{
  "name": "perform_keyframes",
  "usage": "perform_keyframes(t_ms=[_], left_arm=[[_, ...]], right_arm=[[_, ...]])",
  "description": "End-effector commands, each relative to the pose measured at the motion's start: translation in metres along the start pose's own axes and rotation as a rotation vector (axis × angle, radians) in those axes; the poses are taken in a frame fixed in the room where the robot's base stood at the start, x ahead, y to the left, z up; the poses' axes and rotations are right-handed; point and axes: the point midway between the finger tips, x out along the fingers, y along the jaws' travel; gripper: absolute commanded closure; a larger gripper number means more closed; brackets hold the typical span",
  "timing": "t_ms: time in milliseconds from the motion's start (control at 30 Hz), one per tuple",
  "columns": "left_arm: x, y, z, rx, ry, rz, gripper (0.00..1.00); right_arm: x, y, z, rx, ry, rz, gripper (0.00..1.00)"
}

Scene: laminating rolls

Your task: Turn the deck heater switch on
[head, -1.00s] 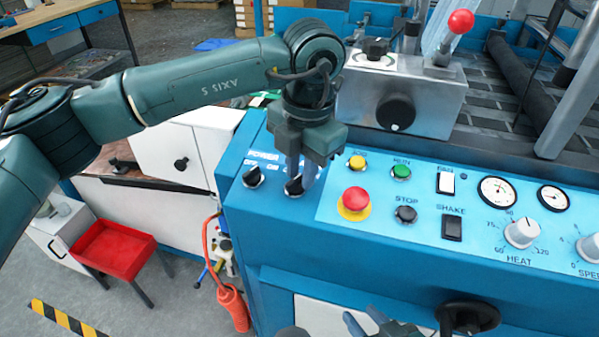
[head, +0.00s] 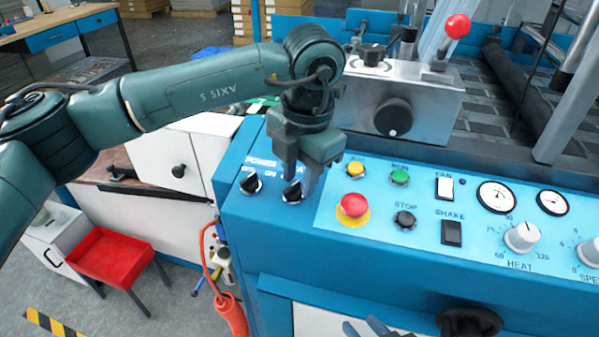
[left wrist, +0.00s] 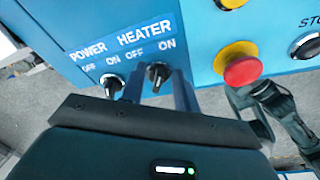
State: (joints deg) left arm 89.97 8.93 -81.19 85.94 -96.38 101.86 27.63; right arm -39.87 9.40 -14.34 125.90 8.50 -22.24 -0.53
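The heater switch is a black rotary knob (head: 292,192) on the blue panel, right of the similar power switch (head: 252,184). In the left wrist view the heater knob (left wrist: 158,74) sits below the HEATER label, between OFF and ON. My left gripper (head: 301,180) points down at the heater knob. In the left wrist view its two fingers (left wrist: 158,92) stand apart, one on each side of the knob, with visible gaps. I cannot tell the knob's exact pointer direction. My right gripper (head: 372,328) shows only in part at the bottom edge of the head view.
A red emergency button (head: 353,205) and yellow and green buttons lie just right of the left gripper. A metal box (head: 425,105) with a red-balled lever stands behind. An orange cable handle (head: 231,315) hangs at the panel's left side.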

Motion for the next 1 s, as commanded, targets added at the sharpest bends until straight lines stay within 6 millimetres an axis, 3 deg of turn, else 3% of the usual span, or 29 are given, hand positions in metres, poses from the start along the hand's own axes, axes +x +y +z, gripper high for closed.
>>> perform_keyframes(t_ms=[133,267,700,1000], left_arm=[[-0.005,0.0,0.0,-0.001,-0.001,0.0,0.69],[-0.023,0.0,0.001,-0.001,-0.002,0.002,0.69],[-0.114,0.0,0.0,0.0,-0.002,0.002,0.69],[-0.132,0.0,0.0,0.001,0.0,0.0,0.69]], right_arm=[[0.0,0.0,0.0,-0.001,0.0,0.0,0.64],[0.0,0.0,0.0,-0.001,0.001,0.0,0.64],[0.0,0.001,-0.002,-0.003,0.005,0.0,0.64],[0.002,0.001,-0.004,-0.004,0.009,-0.001,0.64]])
